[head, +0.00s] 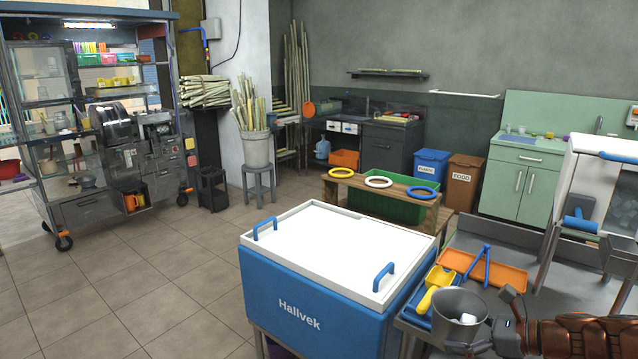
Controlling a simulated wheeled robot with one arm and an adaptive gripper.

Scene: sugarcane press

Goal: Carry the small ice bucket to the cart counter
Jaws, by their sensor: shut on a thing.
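The small ice bucket (446,318) is a grey metal pail with a few pale ice pieces inside, at the bottom right. It stands upright. My gripper (492,327) is at the bucket's right side and shut on its wall; the fingertips are partly hidden. I cannot tell whether the bucket's base touches the surface under it. The cart (70,213) is a grey metal stall on wheels at the far left, with a roller press, glass shelves and a counter (90,190) at mid height. It is far across the room from my gripper.
A blue cooler (300,300) with a white lid stands left of the bucket. A metal table (470,240) holds an orange tray (485,270) and a yellow scoop (436,285). A bench with rings (425,212) and a cane bucket (257,148) stand behind. The tiled floor at left is clear.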

